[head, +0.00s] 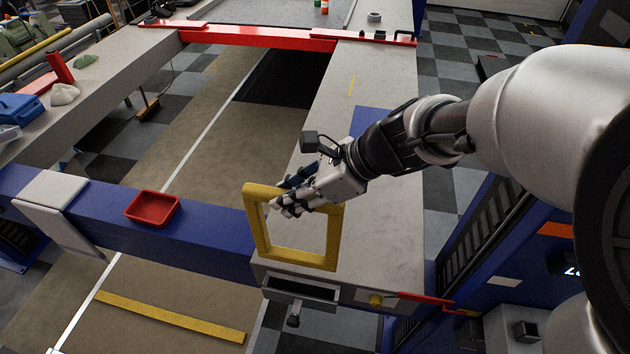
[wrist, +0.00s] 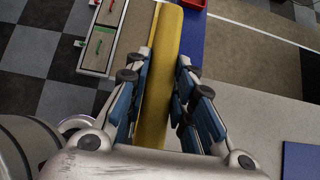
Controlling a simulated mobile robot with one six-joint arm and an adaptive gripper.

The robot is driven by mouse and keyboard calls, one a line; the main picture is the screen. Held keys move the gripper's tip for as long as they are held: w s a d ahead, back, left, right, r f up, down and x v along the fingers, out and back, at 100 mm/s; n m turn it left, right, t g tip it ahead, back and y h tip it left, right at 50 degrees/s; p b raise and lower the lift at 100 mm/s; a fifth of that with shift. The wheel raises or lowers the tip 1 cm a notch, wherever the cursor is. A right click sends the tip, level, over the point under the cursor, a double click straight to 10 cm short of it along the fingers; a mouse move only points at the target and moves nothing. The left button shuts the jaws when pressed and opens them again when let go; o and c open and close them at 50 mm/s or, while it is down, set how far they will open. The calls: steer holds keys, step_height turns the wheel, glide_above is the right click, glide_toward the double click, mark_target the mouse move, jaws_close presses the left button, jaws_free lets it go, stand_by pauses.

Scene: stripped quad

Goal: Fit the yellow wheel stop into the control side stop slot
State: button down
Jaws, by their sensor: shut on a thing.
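The yellow wheel stop (head: 301,258) is a square open frame. My gripper (head: 284,196) is shut on its upper bar and holds it tilted over the near end of the grey runway (head: 378,230). In the wrist view, the yellow bar (wrist: 157,90) runs between the blue finger pads of my gripper (wrist: 165,62). Below the stop in the head view, a dark rectangular opening (head: 300,289) shows in the runway's end face. I cannot tell whether this is the stop slot. Whether the stop touches the runway is also unclear.
A blue crossbeam (head: 205,245) carrying a red tray (head: 152,222) joins the runway from the left. A blue cabinet (head: 500,240) stands to the right. The runway's middle is largely clear.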

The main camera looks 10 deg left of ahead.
mark_target(306, 257)
step_height(306, 257, down, 24)
steer(key=b, duration=1)
steer(key=shift+r+b, duration=0.2)
steer(key=shift+b, duration=0.15)
steer(key=shift+r, duration=0.1)
steer(key=c, duration=1.8)
jaws_free()
steer(key=shift+f, duration=0.25)
steer(key=o, duration=0.4)
steer(key=shift+o, duration=0.2)
steer(key=shift+r, duration=0.1)
